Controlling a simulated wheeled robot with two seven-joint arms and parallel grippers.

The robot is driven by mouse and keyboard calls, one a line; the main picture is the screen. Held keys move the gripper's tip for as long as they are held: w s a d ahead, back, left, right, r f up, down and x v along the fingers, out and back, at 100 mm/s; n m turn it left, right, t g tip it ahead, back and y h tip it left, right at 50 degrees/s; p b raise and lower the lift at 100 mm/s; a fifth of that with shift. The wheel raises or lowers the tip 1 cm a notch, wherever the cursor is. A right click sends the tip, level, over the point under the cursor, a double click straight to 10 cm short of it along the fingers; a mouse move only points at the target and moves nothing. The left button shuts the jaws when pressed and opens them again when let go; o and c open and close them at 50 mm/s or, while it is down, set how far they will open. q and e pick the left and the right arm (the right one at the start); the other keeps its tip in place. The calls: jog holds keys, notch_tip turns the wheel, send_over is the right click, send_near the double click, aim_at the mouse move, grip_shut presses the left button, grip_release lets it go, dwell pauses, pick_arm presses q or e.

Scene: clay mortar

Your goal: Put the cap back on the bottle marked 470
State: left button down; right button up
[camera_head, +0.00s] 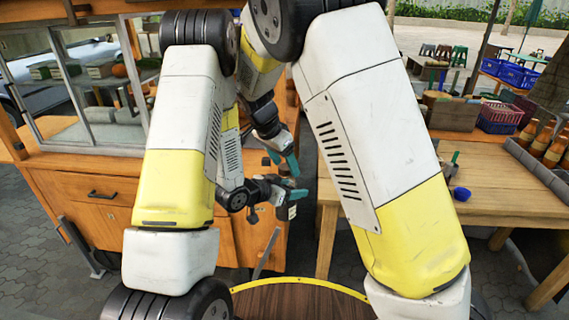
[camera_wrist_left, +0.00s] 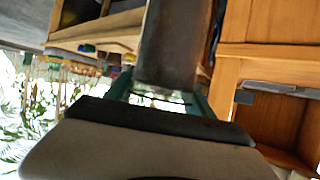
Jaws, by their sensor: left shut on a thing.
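My left gripper (camera_head: 291,195) is the lower one in the head view, in front of the wooden cabinet. In the left wrist view its teal fingers are shut on a dark, smooth cylindrical thing (camera_wrist_left: 172,45). No mark can be read on it, and I cannot tell whether it is the bottle. My right gripper (camera_head: 283,160) is just above the left one, with teal fingers pointing down toward it. Whether it is open or holds something is too small to tell. I cannot make out a cap or the number 470.
A wooden cabinet (camera_head: 95,205) with drawers and glass panes stands at the left. A wooden table (camera_head: 510,200) at the right bears a small blue cup (camera_head: 461,193). Blue crates (camera_head: 510,72) and orange bottles (camera_head: 555,150) stand farther right. A paved gap lies between cabinet and table.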

jog(key=shift+r, duration=2.25)
jog(key=shift+c, duration=0.4)
